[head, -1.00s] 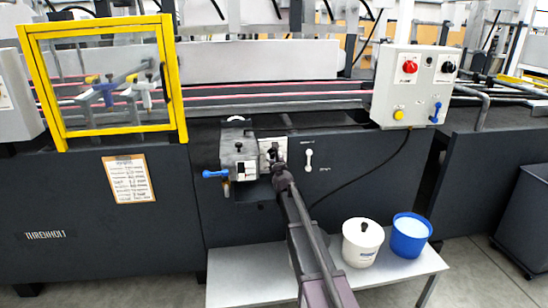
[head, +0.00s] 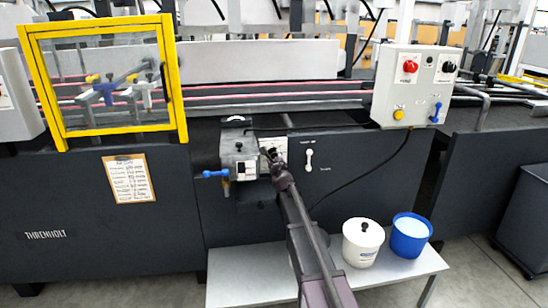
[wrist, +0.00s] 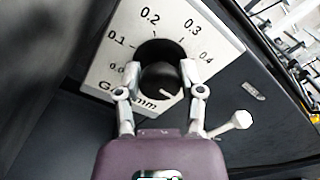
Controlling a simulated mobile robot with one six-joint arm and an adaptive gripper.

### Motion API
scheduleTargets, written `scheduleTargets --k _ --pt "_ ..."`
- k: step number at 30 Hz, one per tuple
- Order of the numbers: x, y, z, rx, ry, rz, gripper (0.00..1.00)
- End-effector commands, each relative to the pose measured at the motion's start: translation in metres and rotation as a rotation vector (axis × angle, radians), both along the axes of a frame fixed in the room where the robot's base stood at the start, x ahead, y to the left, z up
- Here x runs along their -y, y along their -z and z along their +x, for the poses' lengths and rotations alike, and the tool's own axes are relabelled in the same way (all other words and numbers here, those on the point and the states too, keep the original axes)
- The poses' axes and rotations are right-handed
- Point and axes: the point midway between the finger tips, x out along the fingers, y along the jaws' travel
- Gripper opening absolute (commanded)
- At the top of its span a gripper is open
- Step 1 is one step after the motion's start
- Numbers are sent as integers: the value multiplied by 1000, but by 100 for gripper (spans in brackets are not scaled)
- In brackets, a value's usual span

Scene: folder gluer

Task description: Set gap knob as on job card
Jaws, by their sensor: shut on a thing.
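The gap knob (wrist: 160,82) is round and black with a short white mark, which sits toward its lower right in the wrist view. It is on a pale dial plate (wrist: 205,38) marked 0.0 to 0.4 mm. My gripper (wrist: 157,88) is shut on the knob, one finger on each side. In the head view my gripper (head: 270,156) covers the knob and part of the plate. The job card (head: 129,178) hangs on the dark machine front at the left; its writing is too small to read.
A grey box with a blue handle (head: 214,173) sits just left of my gripper. A white lever (head: 309,160) is to the right. A control box (head: 412,85) is further right. A white tub (head: 362,242) and a blue bucket (head: 410,236) stand on a low bench.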

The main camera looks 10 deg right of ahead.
Motion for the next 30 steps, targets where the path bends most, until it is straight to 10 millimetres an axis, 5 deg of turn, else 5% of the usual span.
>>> scheduleTargets --k 7,8,11,30 --pt "-1 0 2 1 -1 1 3" --pt "-1 0 2 0 0 1 56" --pt "-1 0 2 0 0 1 85" --pt "0 0 -11 0 0 2 85"
